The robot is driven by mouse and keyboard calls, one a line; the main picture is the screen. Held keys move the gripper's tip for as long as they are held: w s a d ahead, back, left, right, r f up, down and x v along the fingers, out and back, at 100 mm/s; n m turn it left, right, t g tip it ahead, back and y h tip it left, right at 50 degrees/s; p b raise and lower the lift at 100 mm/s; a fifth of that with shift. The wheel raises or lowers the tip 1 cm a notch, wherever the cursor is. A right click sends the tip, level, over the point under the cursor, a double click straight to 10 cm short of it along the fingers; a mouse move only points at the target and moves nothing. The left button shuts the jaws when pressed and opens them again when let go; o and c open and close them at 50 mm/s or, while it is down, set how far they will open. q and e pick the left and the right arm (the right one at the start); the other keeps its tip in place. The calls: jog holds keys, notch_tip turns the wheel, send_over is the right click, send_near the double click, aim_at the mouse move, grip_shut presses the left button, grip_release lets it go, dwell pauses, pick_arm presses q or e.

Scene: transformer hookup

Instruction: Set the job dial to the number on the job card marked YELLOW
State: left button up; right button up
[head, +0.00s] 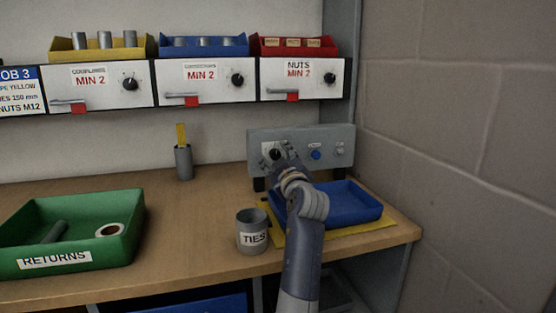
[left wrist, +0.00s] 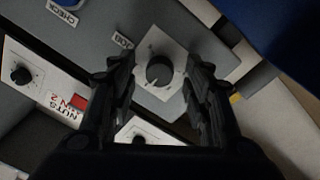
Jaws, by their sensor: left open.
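The job dial (head: 273,154) is a black knob on a white plate at the left of the grey panel (head: 335,144). It shows whole in the left wrist view (left wrist: 159,71), beside the JOB label (left wrist: 122,40). My left gripper (head: 284,158) is open in front of the panel. In the left wrist view the dial lies between its two spread fingers (left wrist: 159,82), and I cannot tell if they touch it. The dial's setting is too small to read. My right gripper is not in view.
A blue tray (head: 362,207) lies below the panel, partly behind my arm. A grey TIES cup (head: 251,222) and a green RETURNS bin (head: 126,238) stand on the bench. A brick wall (head: 455,130) bounds the right. The bench middle is clear.

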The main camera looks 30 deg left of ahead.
pick_arm(q)
jog(key=shift+r, duration=0.1)
notch_tip(320, 180, up, 10)
dwell(0.4)
